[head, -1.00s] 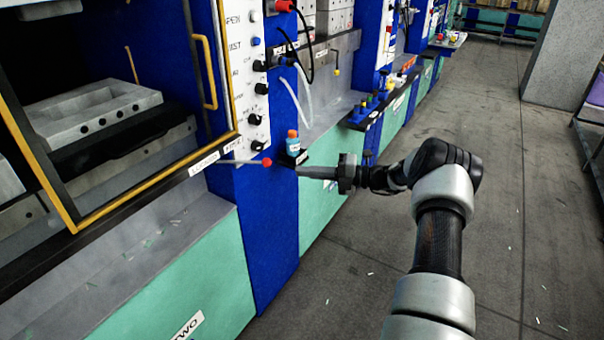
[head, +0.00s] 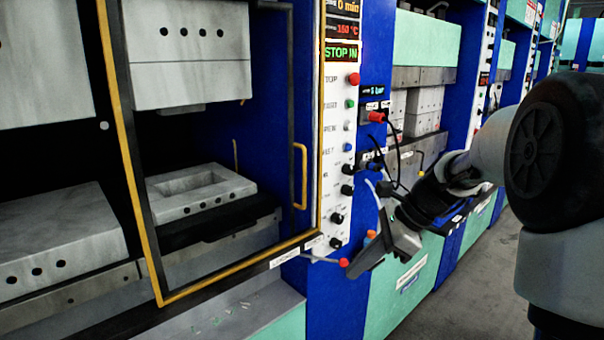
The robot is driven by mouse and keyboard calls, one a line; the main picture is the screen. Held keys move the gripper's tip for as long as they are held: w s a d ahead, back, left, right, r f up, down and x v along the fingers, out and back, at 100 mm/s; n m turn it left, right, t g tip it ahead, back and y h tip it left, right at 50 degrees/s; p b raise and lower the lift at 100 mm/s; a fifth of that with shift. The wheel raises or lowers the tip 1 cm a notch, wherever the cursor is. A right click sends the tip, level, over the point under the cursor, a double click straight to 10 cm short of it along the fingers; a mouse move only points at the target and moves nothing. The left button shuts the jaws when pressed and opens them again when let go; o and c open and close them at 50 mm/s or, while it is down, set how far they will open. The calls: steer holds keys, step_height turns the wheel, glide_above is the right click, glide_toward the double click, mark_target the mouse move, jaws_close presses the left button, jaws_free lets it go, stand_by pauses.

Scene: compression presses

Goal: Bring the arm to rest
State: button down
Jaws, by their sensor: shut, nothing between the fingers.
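My arm (head: 565,150) comes in from the right edge of the head view, bent, and reaches left across the front of the presses. My gripper (head: 350,272) is at its end, pointing down and left, shut and empty. The fingertips appear close to the red-knobbed lever (head: 343,263) on the press front; I cannot tell whether they touch it. A small bottle with an orange cap (head: 369,237) shows partly behind the gripper.
A press with a yellow-edged door frame (head: 130,170) and metal mould blocks (head: 200,190) stands at left. Its control panel (head: 335,150) has buttons and a red-topped display. More presses (head: 420,40) line up behind. Free grey floor (head: 470,280) lies at lower right.

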steer(key=s+r+n+t+h+p, duration=0.2)
steer(key=s+r+n, duration=0.3)
steer(key=s+n, duration=0.4)
steer(key=s+d+r+n+t+h+p, duration=0.1)
steer(key=s+r+n+t+h+p, duration=0.1)
steer(key=s+r+n, duration=0.4)
steer(key=s+n+h+p, duration=0.1)
steer(key=s+n, duration=0.3)
steer(key=s, duration=0.4)
steer(key=shift+d+h, duration=0.25)
steer(key=shift+h, duration=0.55)
